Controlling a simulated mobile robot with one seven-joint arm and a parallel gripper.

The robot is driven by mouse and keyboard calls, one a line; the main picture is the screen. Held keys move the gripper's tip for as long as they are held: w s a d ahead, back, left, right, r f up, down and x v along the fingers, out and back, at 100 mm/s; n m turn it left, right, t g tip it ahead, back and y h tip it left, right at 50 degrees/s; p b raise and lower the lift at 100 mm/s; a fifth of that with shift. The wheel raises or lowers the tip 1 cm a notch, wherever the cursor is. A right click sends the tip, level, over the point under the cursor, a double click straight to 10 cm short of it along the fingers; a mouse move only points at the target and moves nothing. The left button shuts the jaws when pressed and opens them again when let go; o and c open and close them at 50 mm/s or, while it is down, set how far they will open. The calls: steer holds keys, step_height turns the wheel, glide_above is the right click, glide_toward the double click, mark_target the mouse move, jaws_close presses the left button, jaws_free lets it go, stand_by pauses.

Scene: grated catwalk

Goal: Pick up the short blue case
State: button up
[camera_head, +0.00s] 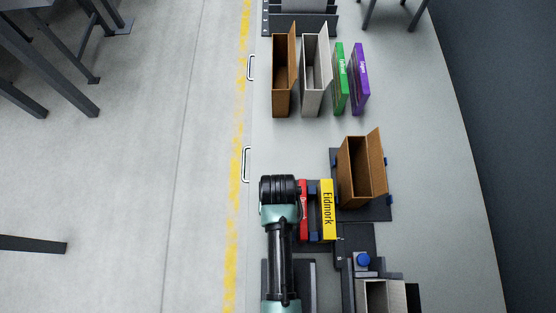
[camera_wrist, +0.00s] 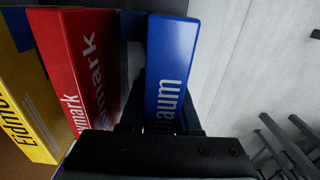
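The short blue case (camera_wrist: 172,65) stands upright in the middle of the wrist view, with white lettering ending in "aum". My gripper (camera_wrist: 160,122) is at its near end, with a dark finger on each side of the case. The fingertips are partly hidden, and I cannot tell whether they press on it. In the head view my arm covers the gripper and the blue case.
A red case (camera_wrist: 88,60) and a yellow case (camera_head: 327,210) stand close beside the blue one. A brown open box (camera_head: 360,172) is to their right. Green (camera_head: 341,78) and purple (camera_head: 359,78) cases stand farther back.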

jaws_close()
steer(key=shift+r, duration=0.1)
